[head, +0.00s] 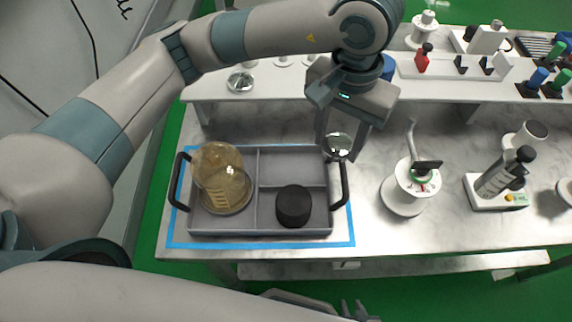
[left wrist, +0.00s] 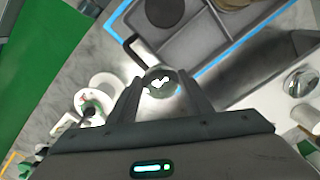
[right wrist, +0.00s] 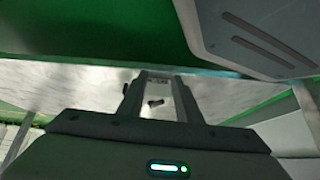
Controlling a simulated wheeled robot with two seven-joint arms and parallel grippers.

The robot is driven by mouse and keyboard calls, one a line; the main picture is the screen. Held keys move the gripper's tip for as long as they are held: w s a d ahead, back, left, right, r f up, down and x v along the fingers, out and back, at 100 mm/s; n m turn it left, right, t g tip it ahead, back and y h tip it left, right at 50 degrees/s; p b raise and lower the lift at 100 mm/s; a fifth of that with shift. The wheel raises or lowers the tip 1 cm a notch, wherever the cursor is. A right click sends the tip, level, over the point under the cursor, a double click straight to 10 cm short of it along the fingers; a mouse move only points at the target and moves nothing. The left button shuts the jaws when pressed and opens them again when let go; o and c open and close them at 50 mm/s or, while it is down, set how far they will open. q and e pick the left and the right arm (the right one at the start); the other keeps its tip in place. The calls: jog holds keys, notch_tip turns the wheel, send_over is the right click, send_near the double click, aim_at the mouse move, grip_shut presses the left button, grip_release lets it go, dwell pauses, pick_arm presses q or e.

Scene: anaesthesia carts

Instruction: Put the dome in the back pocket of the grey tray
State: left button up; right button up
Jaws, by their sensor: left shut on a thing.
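The dome (head: 339,145) is small, clear and shiny. My left gripper (head: 338,150) is shut on it, and it shows between the fingertips in the left wrist view (left wrist: 160,82). In the head view it overlaps the back right corner of the grey tray (head: 262,233), near the right handle; its height above the tray is hard to tell. The back pocket (head: 290,168), at the right rear of the tray, is empty. My right gripper (right wrist: 158,98) is open and empty, low in front of the table; its fingertips (head: 352,308) show at the bottom of the head view.
A yellowish clear vessel (head: 222,178) fills the tray's left compartment. A black round piece (head: 293,205) sits in the front right pocket. Blue tape (head: 353,225) outlines the tray. A white device (head: 408,190) stands to its right. A similar clear dome (head: 240,81) sits on the rear shelf.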

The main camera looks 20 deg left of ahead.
pick_arm(q)
jog(key=shift+d, duration=0.15)
pick_arm(e)
jog(key=shift+d, duration=0.1)
